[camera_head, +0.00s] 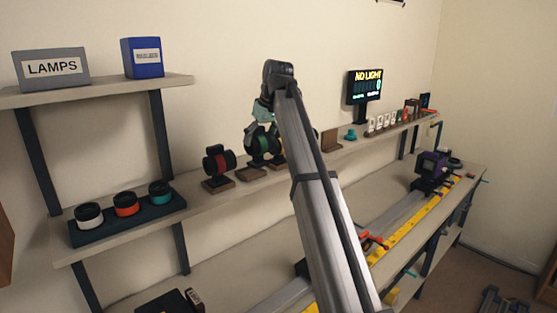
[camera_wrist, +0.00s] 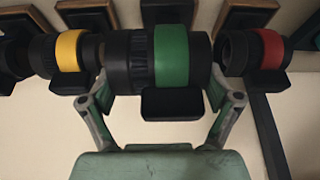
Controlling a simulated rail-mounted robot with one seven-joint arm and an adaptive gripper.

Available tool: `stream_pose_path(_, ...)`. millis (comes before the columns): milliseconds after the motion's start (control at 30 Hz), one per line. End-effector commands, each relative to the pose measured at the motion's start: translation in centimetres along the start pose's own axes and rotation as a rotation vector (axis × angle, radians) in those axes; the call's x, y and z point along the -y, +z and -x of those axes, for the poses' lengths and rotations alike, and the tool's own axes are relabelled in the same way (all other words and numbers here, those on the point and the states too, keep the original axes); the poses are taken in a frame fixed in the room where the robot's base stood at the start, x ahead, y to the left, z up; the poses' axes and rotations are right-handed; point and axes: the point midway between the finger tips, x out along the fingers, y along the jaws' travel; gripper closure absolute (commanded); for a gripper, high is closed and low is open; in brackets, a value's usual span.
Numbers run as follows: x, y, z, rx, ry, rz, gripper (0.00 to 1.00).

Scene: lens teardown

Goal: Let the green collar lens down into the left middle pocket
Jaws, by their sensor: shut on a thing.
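The green collar lens (camera_wrist: 171,58) is a black barrel with a broad green band. It lies sideways between the two fingers of my gripper (camera_wrist: 160,92), which is shut on it. A black block (camera_wrist: 171,104) shows against the lens in the wrist view, and I cannot tell whether the lens rests on a stand. In the head view the green collar lens (camera_head: 263,144) is at the shelf's display stands, partly hidden by my arm, with my gripper (camera_head: 262,116) just above it. I cannot make out the left middle pocket in either view.
A red collar lens (camera_wrist: 264,50) and a yellow collar lens (camera_wrist: 70,53) sit close on either side. A dark tray (camera_head: 127,226) with white, orange and teal collar lenses is at the shelf's left. A dark box (camera_head: 160,304) lies lower down.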

Motion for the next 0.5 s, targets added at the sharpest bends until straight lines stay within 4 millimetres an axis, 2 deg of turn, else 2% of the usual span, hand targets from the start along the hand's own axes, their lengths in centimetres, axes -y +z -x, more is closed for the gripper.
stream_pose_path(33,-0.3,-1.4,0.0,0.000,0.005,-0.010,0.66)
stream_pose_path(200,-0.8,-2.9,-0.7,0.000,0.018,-0.040,0.66)
stream_pose_path(500,-0.8,-2.7,-1.6,-0.001,0.020,-0.047,0.66)
